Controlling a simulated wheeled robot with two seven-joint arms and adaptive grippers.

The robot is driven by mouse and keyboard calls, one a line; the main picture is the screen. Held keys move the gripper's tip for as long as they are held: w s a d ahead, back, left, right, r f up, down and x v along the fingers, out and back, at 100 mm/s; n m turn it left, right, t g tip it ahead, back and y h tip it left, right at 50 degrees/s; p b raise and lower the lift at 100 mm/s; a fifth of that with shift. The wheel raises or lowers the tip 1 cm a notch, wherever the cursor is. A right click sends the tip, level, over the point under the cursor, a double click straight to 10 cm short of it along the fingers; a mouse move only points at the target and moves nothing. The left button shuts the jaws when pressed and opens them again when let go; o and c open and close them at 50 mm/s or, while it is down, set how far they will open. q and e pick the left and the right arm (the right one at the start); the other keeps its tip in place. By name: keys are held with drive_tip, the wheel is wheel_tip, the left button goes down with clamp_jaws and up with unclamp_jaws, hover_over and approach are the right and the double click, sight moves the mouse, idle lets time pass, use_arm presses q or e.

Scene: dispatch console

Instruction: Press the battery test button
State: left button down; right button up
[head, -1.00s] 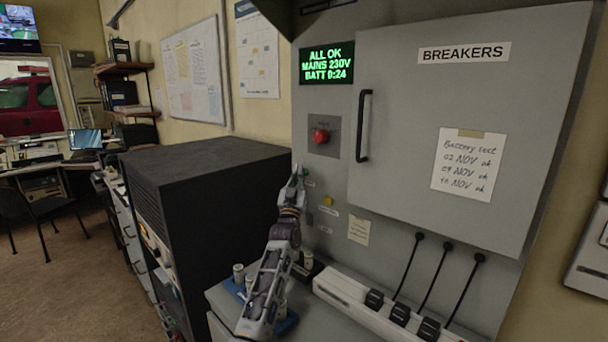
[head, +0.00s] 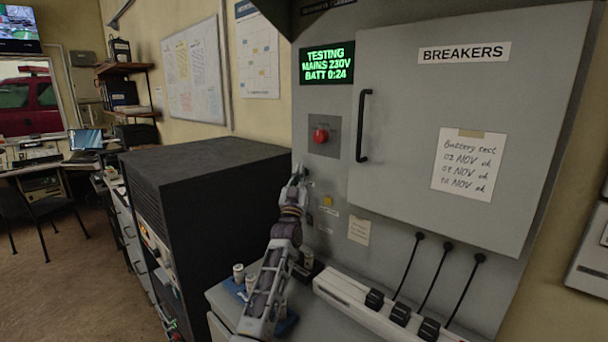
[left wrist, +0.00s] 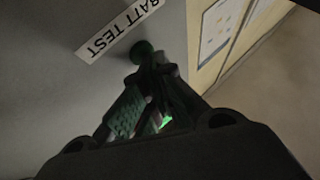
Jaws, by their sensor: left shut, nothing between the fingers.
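The battery test button is a round green button (left wrist: 141,50) beside the "BATT TEST" label (left wrist: 118,27) in the left wrist view. My left gripper (left wrist: 148,72) is shut and empty, with its fingertips at the button, overlapping its lower edge. In the head view my left gripper (head: 299,172) is at the grey cabinet's front and hides the button. The green display (head: 327,63) reads "TESTING, MAINS 230V, BATT 0:24". My right gripper is not in view.
A red knob (head: 321,135) sits above the gripper and a yellow button (head: 327,201) lies below right. The breaker door has a black handle (head: 363,126). A power strip (head: 375,306) with plugs is below. A black rack (head: 205,220) stands left.

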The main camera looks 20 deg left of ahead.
use_arm(q)
drive_tip(key=shift+s, duration=0.15)
drive_tip(key=shift+s+a+p, duration=0.2)
drive_tip(key=shift+s+p, duration=0.25)
drive_tip(key=shift+s, duration=0.1)
drive_tip(key=shift+f, duration=0.1)
drive_tip(key=shift+s, duration=0.1)
drive_tip(key=shift+s+a+p, duration=0.3)
drive_tip(key=shift+s+p, duration=0.05)
drive_tip(key=shift+s, duration=0.4)
drive_tip(key=shift+s+a+p, duration=0.25)
drive_tip(key=shift+s+p, duration=0.1)
drive_tip(key=shift+s, duration=0.45)
drive_tip(key=shift+s+a+p, duration=0.3)
drive_tip(key=shift+s+p, duration=0.05)
drive_tip(key=shift+s, duration=0.4)
idle(4.8)
